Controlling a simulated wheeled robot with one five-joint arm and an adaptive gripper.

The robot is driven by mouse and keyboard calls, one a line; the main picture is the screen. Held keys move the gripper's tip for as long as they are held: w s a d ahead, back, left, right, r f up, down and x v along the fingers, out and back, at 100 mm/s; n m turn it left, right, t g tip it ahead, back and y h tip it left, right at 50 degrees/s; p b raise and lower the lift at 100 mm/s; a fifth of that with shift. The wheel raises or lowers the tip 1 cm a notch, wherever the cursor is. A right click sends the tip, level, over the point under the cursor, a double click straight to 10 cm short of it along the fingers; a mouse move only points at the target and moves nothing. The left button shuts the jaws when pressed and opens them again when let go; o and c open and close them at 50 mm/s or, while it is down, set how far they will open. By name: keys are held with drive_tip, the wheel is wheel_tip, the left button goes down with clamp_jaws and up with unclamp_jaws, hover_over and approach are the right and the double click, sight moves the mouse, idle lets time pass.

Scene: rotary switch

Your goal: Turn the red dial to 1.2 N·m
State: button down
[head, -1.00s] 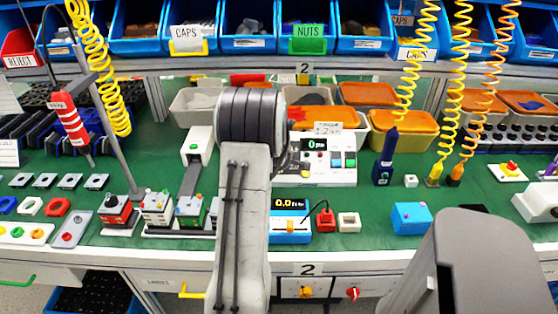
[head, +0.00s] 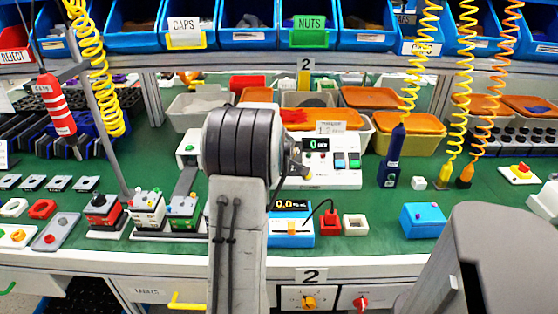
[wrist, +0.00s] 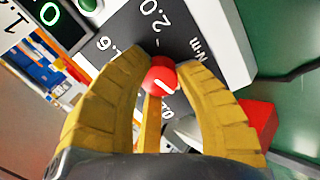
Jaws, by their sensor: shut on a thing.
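The red dial (wrist: 162,76) is a small round knob with a white pointer line, on a dark scale plate (wrist: 125,47) in the wrist view. Which scale mark the pointer meets is unclear. In the head view, the white torque panel (head: 345,178) stands behind my arm, with a green display (head: 317,144) reading 0 and a card above it reading 1.2. My arm hides the gripper there.
A blue instrument with a display (head: 290,236), a red block (head: 328,224) with a cable and a white square part (head: 355,225) stand in front of the panel. A dark blue driver (head: 391,165) stands to the right. Orange-lidded bins (head: 410,134) are behind.

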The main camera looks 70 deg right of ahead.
drive_tip(key=c, duration=0.8)
unclamp_jaws()
drive_tip(key=shift+s, duration=0.1)
drive_tip(key=v, duration=1.2)
